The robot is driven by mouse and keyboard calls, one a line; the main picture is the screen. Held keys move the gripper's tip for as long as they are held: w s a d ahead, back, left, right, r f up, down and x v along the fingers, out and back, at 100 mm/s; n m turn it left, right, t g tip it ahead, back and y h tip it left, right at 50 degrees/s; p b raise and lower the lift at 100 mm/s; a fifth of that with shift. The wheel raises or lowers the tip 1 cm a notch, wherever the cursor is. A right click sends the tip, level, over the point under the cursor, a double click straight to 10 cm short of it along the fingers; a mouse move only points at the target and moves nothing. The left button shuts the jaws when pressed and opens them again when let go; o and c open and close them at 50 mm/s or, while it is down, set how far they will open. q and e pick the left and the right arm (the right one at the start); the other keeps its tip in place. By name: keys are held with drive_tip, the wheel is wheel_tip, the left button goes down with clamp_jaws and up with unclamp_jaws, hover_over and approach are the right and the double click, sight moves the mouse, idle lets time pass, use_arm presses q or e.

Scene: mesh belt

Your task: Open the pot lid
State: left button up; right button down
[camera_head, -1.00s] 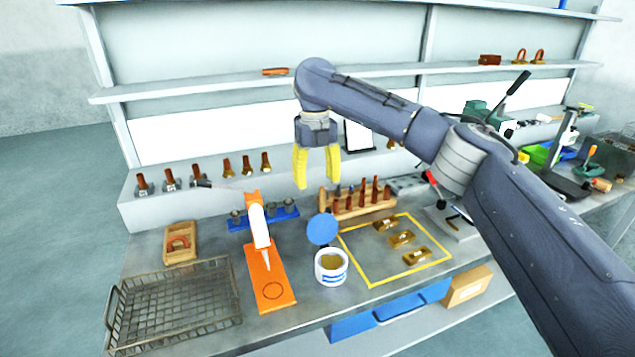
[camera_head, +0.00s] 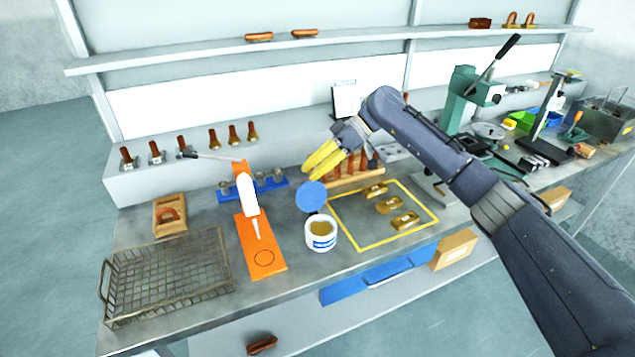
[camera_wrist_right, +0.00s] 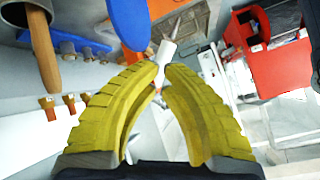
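A white pot (camera_head: 321,234) with a blue label band stands on the grey bench, its mouth uncovered and yellowish-brown contents showing. Its round blue lid (camera_head: 311,196) is raised and tilted at the pot's back edge. My right gripper (camera_head: 306,173), with yellow fingers, is just above and behind the lid, apart from it as far as I can tell. In the right wrist view the blue lid (camera_wrist_right: 130,22) is beyond the fingertips, and the tips (camera_wrist_right: 162,68) come nearly together with nothing visible held between them. My left gripper is not in view.
A wire basket (camera_head: 165,275) sits farther left. Brass blocks (camera_head: 390,206) lie inside a yellow outline right of the pot. A wooden rack (camera_head: 350,180) with brown handles stands behind.

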drive_tip(key=shift+d+m+y, duration=0.4)
drive_tip(key=shift+d+m, duration=0.1)
drive_tip(key=shift+m, duration=0.7)
drive_tip(key=w+d+f+m+t+y, duration=0.2)
drive_tip(key=w+d+f+m+t, duration=0.15)
drive_tip(key=m, duration=0.65)
drive_tip(key=w+d+f+m+t+y, duration=0.1)
drive_tip(key=w+d+f+m+t, duration=0.3)
drive_tip(key=m, duration=0.6)
drive_tip(key=a+f+g, duration=0.1)
drive_tip(key=a, duration=0.6)
drive_tip(key=shift+s+a+f, duration=0.2)
drive_tip(key=shift+a+f, duration=0.15)
drive_tip(key=shift+g, duration=0.25)
